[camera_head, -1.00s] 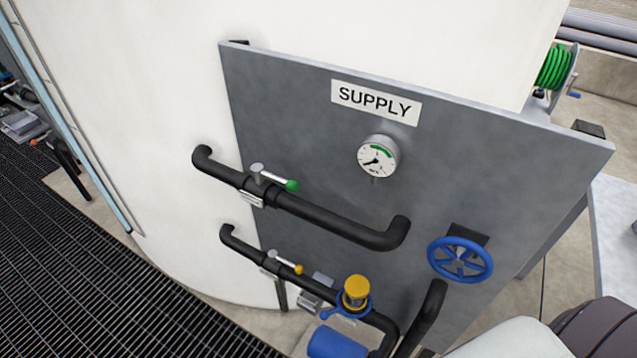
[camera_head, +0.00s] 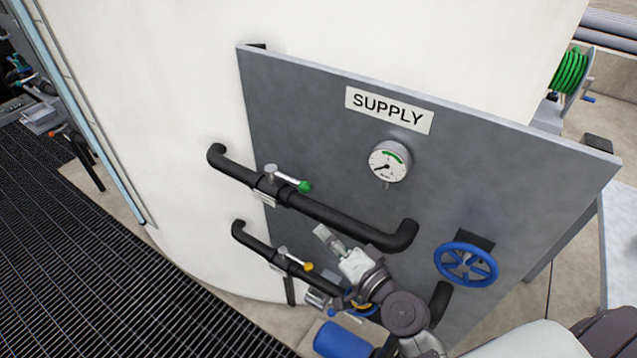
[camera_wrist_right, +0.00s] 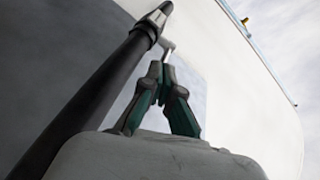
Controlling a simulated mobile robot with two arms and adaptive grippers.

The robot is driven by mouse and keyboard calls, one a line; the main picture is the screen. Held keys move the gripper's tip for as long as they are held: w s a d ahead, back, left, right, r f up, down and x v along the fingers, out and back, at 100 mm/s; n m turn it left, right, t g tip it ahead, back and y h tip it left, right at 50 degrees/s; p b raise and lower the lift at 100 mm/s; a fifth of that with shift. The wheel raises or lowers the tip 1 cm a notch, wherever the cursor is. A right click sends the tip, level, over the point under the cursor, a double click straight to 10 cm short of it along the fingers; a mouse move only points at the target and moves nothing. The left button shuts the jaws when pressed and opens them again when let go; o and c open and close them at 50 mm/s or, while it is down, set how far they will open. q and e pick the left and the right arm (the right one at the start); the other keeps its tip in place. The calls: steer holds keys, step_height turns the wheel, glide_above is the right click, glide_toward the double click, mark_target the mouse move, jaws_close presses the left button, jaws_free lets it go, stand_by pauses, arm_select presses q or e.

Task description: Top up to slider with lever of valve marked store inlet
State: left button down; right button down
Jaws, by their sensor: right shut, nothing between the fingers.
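A grey SUPPLY panel (camera_head: 460,165) carries a round gauge (camera_head: 390,161) with a green arc. On the upper black pipe (camera_head: 340,222) sits a valve whose lever (camera_head: 290,179) ends in a green knob. On the lower pipe (camera_head: 255,245) sits a valve whose lever (camera_head: 296,260) ends in a yellow knob. No store inlet marking is readable. My right gripper (camera_head: 323,233) is shut and empty, just below the upper pipe and apart from both knobs in the picture. Its closed fingers (camera_wrist_right: 163,75) show in the wrist view beside a black pipe (camera_wrist_right: 90,95). My left gripper is not in view.
A blue handwheel (camera_head: 466,264) is on the panel's right. A blue cylinder (camera_head: 340,341) lies low in front, partly near my arm. A white tank (camera_head: 180,90) stands behind the panel. Dark grating floor (camera_head: 100,270) is clear at left. A green hose reel (camera_head: 571,72) is at back right.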

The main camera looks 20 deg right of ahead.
steer(key=w+d+r+m+t+h, duration=0.2)
steer(key=d+m, duration=0.2)
steer(key=p, duration=0.3)
glide_toward(287, 179)
steer(key=w+d, duration=0.4)
steer(key=w, duration=0.2)
steer(key=shift+d+r+m+h, duration=0.1)
steer(key=shift+r+m+h, duration=0.2)
steer(key=shift+h, duration=0.1)
steer(key=shift+s, duration=0.1)
